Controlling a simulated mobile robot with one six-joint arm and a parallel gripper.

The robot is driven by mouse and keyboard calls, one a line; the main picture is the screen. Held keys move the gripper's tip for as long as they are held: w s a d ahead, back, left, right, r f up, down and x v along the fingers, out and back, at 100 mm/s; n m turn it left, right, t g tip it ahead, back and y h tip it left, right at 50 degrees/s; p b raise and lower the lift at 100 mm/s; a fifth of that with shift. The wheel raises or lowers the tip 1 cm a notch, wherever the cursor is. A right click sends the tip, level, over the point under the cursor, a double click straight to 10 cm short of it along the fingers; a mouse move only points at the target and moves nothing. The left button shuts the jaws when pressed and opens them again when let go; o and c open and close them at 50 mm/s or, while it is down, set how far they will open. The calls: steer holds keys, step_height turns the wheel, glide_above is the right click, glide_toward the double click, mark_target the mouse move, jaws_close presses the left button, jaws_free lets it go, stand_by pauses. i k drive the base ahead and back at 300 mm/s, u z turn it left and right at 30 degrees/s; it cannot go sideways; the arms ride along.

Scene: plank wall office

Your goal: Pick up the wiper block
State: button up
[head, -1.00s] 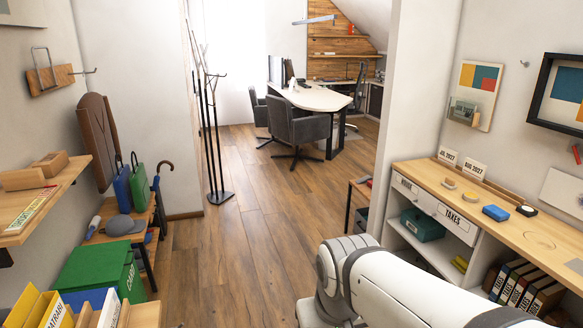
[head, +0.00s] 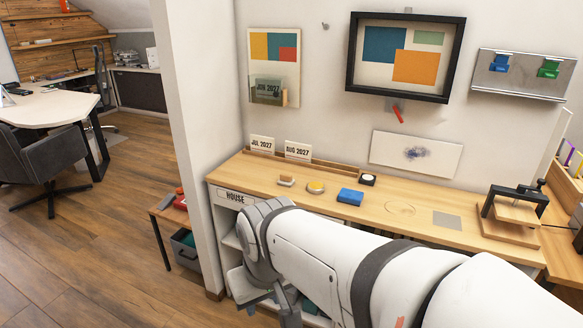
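On the wooden counter stand a small pale wooden block with a light underside (head: 287,181) and a blue block (head: 350,196). Either could be the wiper block; I cannot tell which from here. A round yellow-topped piece (head: 316,187) lies between them. A small whiteboard (head: 440,160) with a dark smudge leans on the wall behind the counter. My white arm reaches across the lower part of the head view, in front of the counter.
A small black item (head: 368,179) sits behind the blue block. A wooden press with a black frame (head: 515,205) stands on the right of the counter (head: 400,198). A low side table (head: 172,222) and a wall end (head: 196,150) are at left. Open floor (head: 90,215) lies further left.

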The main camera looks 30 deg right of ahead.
mark_target(352, 197)
steer(key=z, duration=0.65)
steer(key=i, duration=1.5)
steer(key=z, duration=0.5)
steer(key=k, duration=0.85)
steer(key=z, duration=0.2)
steer(key=i, duration=0.85)
steer(key=u, duration=0.1)
